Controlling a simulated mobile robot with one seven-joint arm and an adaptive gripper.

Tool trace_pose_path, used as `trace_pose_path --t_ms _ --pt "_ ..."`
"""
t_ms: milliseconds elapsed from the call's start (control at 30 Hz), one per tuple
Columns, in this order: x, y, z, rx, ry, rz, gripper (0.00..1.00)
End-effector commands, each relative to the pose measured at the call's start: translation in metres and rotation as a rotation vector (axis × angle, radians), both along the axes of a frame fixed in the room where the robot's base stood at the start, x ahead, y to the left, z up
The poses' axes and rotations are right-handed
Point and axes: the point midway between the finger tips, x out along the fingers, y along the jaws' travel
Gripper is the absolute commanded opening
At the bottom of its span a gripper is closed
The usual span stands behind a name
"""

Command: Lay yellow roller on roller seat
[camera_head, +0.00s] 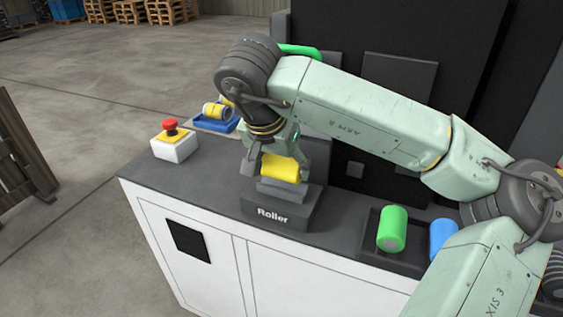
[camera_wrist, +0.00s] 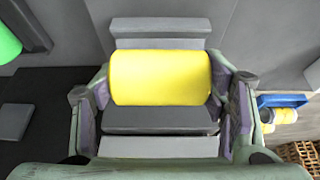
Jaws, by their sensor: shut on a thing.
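The yellow roller (camera_head: 281,168) is at the top of the roller seat (camera_head: 276,209), a dark block labelled "Roller", in the head view. In the wrist view the yellow roller (camera_wrist: 160,78) lies lengthwise between the two fingers, over the grey steps of the seat (camera_wrist: 160,121). My gripper (camera_head: 281,163) reaches down from above and is shut on the roller at its ends; it also shows in the wrist view (camera_wrist: 160,92). The roller looks level and very close to the seat; I cannot tell whether it bears on it.
A tray (camera_head: 372,247) right of the seat holds a green roller (camera_head: 391,229) and a blue roller (camera_head: 443,239). A red emergency button on a white box (camera_head: 173,147) stands left, near a blue bin (camera_head: 214,124) with yellow-and-white cans. A dark machine panel rises behind.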

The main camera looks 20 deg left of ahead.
Motion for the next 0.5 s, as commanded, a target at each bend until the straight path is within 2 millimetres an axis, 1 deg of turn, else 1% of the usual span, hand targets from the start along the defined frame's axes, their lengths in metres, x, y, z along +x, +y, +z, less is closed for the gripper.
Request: trace_pose_path --t_ms 33,67,400,500 --pt "0.0 0.0002 0.0005 0.0 -0.001 0.0 0.34" --pt "-0.0001 0.0002 0.0005 0.0 -0.001 0.001 0.68" --pt "-0.0003 0.0003 0.0004 0.0 0.0 0.001 0.9" --pt "-0.0003 0.0003 0.0004 0.0 0.0 0.001 0.9"
